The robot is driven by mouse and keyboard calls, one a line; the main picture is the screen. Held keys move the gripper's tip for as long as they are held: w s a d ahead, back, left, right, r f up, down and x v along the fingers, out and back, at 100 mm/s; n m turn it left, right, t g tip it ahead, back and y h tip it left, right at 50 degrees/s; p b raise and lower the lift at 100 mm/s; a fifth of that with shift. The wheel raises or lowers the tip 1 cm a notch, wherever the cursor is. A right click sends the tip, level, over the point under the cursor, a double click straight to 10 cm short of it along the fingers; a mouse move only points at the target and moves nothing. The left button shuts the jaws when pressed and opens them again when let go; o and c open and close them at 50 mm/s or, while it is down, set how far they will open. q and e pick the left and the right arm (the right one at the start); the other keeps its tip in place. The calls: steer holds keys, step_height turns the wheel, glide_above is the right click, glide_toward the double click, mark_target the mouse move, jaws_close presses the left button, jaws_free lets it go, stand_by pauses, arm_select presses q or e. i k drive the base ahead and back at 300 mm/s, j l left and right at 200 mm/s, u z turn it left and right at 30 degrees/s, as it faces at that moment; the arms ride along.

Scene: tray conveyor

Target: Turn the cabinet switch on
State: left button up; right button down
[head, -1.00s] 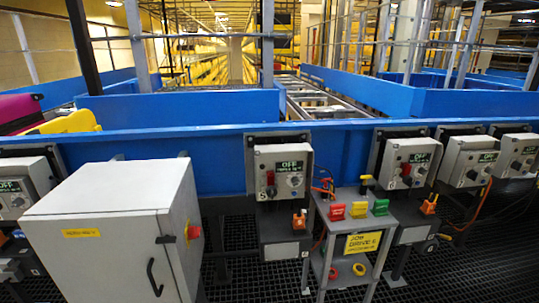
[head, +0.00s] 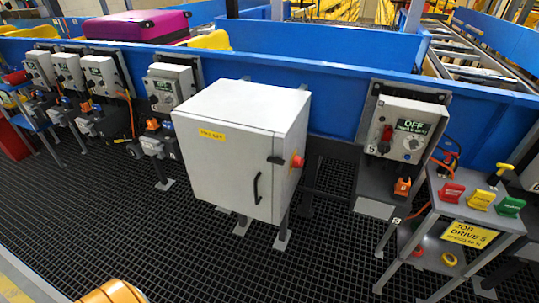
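The cabinet (head: 235,150) is a large light grey box on legs, with a yellow label and a black handle on its front. Neither of my grippers is in view.
A control box with an OFF display (head: 411,128) stands right of the cabinet. A small table (head: 471,207) holds red, yellow and green tags. More control boxes (head: 170,87) line the blue conveyor (head: 335,95) at left. The dark grating floor (head: 130,225) in front is mostly clear.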

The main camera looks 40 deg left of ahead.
mark_target(298, 163)
steer(key=l+u, duration=0.2)
steer(key=u, duration=0.3)
steer(key=l+u, duration=0.2)
steer(key=u, duration=0.3)
steer(key=k+l+u, duration=0.1)
steer(key=u, duration=0.35)
